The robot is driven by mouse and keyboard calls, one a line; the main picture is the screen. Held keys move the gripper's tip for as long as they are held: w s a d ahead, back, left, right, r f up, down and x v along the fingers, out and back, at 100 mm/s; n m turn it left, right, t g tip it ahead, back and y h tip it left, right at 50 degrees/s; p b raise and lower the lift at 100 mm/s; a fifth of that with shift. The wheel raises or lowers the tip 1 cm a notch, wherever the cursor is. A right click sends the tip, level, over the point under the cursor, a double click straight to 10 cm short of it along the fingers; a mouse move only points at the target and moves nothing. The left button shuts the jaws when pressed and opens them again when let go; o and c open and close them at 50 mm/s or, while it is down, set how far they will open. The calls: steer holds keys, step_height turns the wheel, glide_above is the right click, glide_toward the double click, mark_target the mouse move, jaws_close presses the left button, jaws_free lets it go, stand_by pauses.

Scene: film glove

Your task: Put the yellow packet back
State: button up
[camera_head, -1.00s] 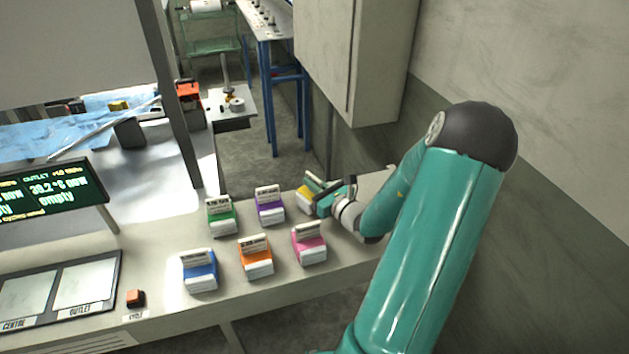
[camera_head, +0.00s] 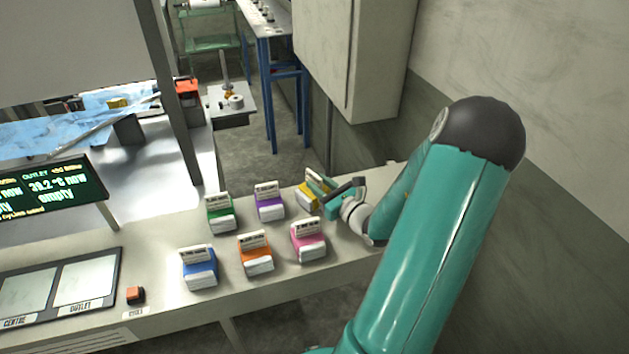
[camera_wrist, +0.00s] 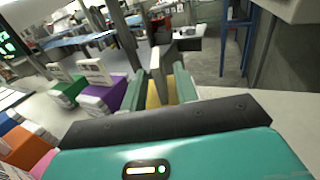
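The yellow packet (camera_head: 308,197) is at the right end of the back row on the bench, beside the purple packet. Its pale label stands at its rear. My gripper (camera_head: 328,190) is at its right side, coming in from the right. In the wrist view the packet's yellow body (camera_wrist: 160,93) shows between the two teal fingers of my gripper (camera_wrist: 162,88), with a grey upright piece behind it. The fingers lie close along both sides. Whether they press on the packet or stand slightly apart is not clear. The packet's underside is hidden.
Purple (camera_head: 269,206) and green (camera_head: 220,216) packets stand left of it. Pink (camera_head: 308,246), orange (camera_head: 256,260) and blue (camera_head: 199,275) packets form the front row. An inset panel (camera_head: 118,262) and a red button (camera_head: 135,295) lie further left. A wall cabinet (camera_head: 365,60) hangs behind.

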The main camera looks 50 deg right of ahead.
steer(key=s, duration=0.6)
steer(key=s+a, duration=0.1)
steer(key=s, duration=0.2)
steer(key=shift+s, duration=0.15)
